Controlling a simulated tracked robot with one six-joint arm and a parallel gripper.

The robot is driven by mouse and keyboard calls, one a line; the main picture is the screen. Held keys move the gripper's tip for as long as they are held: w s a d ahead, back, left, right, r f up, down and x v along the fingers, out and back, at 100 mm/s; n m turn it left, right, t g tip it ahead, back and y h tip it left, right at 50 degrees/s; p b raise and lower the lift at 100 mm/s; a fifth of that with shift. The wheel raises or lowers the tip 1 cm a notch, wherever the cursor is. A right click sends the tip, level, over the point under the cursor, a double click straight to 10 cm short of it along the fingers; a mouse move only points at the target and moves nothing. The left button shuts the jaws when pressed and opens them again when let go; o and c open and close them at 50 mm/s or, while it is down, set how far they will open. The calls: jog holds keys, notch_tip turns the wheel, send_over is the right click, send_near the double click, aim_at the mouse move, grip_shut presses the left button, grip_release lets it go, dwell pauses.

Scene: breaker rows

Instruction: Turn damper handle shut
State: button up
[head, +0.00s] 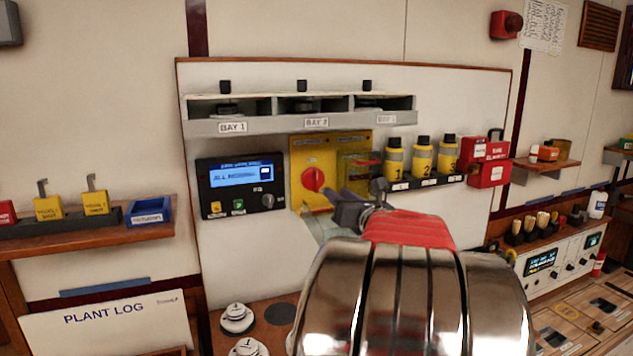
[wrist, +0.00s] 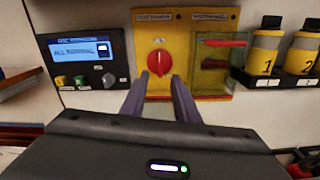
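A yellow panel (wrist: 151,24) on the wall carries a round red knob (wrist: 159,62), which also shows in the head view (head: 313,180). To its right, a second yellow panel (wrist: 230,22) has a horizontal red bar handle (wrist: 222,43), also in the head view (head: 366,162); a see-through greenish part lies around or below it. The panel labels are too small to read, so I cannot tell which is the damper handle. My gripper (wrist: 158,82) is open and empty, its two fingertips below and to either side of the red knob. Contact with the knob cannot be made out.
A display unit (head: 241,186) is left of the panels. Yellow numbered bottles (head: 422,159) stand in a rack at right. A shelf with bays (head: 316,123) juts out above. A red box (head: 487,163) is farther right. My arm covers much of the lower middle.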

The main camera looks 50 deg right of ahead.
aim_at(317, 178)
jog(key=x, duration=1.3)
jog(key=shift+w+d, duration=0.15)
jog(key=shift+w, duration=0.15)
jog(key=shift+c, duration=0.5)
jog(key=c, duration=0.6)
grip_shut()
